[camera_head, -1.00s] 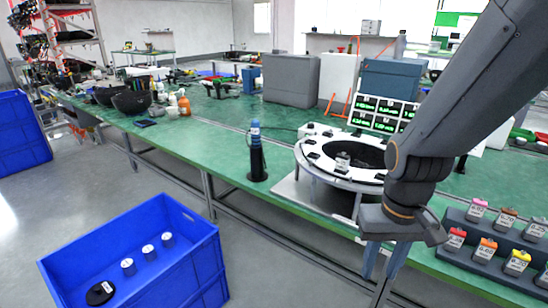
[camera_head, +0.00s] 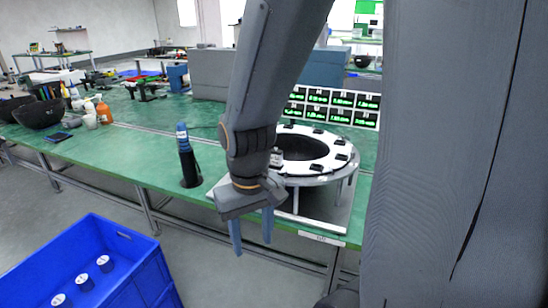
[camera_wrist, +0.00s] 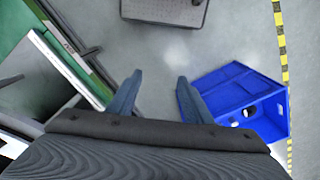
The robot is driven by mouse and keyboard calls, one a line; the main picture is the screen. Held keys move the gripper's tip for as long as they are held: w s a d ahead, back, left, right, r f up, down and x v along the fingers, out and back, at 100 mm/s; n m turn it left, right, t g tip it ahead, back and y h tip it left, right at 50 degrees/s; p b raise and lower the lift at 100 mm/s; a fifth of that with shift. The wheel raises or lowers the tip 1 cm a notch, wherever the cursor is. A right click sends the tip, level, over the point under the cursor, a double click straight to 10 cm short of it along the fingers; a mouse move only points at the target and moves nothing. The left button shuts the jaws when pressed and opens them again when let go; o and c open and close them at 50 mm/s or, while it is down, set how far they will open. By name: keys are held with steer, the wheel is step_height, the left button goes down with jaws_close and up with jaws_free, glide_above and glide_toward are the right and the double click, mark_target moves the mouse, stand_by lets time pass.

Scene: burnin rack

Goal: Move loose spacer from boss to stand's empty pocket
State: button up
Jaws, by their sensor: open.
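The round white-topped ring fixture (camera_head: 332,171) stands on the green table, partly behind my arm. A small grey cylinder (camera_head: 276,157) with a pale label shows at the ring's left side, close beside my arm; I cannot tell whether it is the loose spacer or what it sits on. My gripper (camera_head: 252,234) is open and empty, with its blue fingers pointing down in front of the table's edge. In the wrist view my gripper (camera_wrist: 159,79) has nothing between its fingers. The stand with pockets is not in view.
A blue bin (camera_head: 140,277) with several grey cylinders stands on the floor at lower left; it also shows in the wrist view (camera_wrist: 240,92). A dark upright post with a blue top (camera_head: 187,155) stands on the table. Display panels (camera_head: 335,106) stand behind the ring.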

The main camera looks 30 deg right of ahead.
steer(key=w+d+r+m+p, duration=0.45)
steer(key=w+r+p, duration=0.3)
steer(key=r, duration=0.25)
step_height(320, 180, up, 9)
steer(key=m+p, duration=0.6)
steer(key=p, duration=0.1)
glide_above(276, 149)
steer(key=shift+w+d, duration=0.2)
steer(key=shift+f, duration=0.1)
steer(key=shift+f+b, duration=2.65)
steer(key=shift+f, duration=1.75)
steer(key=shift+p, duration=0.55)
